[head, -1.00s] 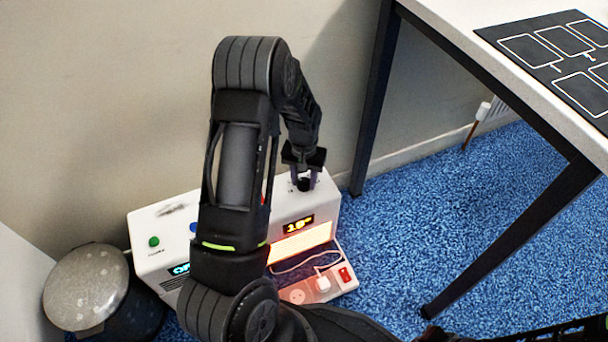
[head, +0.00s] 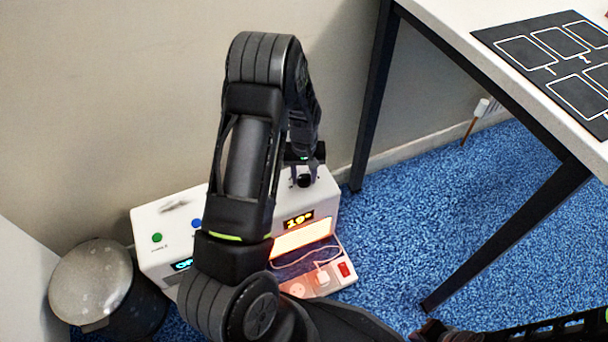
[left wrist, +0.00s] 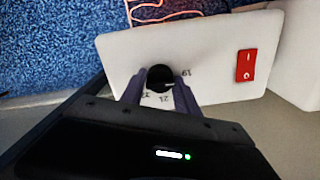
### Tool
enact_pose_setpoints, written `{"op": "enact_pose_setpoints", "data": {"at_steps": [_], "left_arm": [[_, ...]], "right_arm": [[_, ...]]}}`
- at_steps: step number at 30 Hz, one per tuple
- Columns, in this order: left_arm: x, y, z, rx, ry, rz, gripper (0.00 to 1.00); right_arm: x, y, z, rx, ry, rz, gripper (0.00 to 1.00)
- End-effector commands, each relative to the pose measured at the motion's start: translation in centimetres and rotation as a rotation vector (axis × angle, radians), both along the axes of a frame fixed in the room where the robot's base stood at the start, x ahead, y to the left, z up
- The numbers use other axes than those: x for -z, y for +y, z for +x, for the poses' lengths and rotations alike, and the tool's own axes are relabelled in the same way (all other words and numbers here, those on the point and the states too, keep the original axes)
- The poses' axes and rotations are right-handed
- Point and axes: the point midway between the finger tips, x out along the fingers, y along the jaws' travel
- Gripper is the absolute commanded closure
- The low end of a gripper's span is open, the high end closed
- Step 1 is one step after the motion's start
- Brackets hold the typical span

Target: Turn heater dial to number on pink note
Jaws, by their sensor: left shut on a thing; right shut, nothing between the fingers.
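The heater (head: 325,205) is a white box on the floor by the wall, with a glowing orange front and a yellow display (head: 298,219) that seems to read 19. Its black dial (head: 304,181) is on the top face. My left gripper (head: 303,175) points down and is shut on the dial. In the left wrist view, the fingers (left wrist: 160,88) grip both sides of the black dial (left wrist: 160,77), with printed numbers around it, 19 and 21 among them. My right gripper (head: 432,331) is low at the bottom right, apart from the heater. No pink note shows.
A white box with a green button (head: 157,237) stands left, partly behind my left arm. A lidded pot (head: 90,280) is beside it. A power strip (head: 343,269) lies in front. A table (head: 460,45) with a black mat stands right. Blue carpet is open beneath.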

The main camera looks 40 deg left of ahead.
Motion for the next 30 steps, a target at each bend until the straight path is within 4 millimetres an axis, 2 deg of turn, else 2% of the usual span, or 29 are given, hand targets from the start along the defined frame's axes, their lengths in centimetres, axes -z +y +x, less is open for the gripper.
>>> {"op": "enact_pose_setpoints", "data": {"at_steps": [1,9,17,22,30], "left_arm": [[0.0,0.0,0.0,-0.002,-0.001,0.0,0.61],[0.0,0.0,0.0,-0.001,0.0,0.0,0.41],[-0.2,0.0,0.0,0.0,0.0,0.0,0.41],[-1.7,0.0,0.0,0.0,-0.001,0.0,0.41],[-6.2,0.0,0.1,-0.002,-0.003,0.0,0.41]], "right_arm": [[0.0,0.0,0.0,0.0,0.0,0.0,1.0],[0.0,0.0,0.0,0.0,0.0,0.0,1.0],[-0.1,0.0,0.0,0.0,0.0,0.0,1.0],[-0.8,0.1,-0.1,-0.002,0.002,0.001,1.0],[-2.4,0.4,-0.5,-0.011,0.009,0.006,1.0]]}}
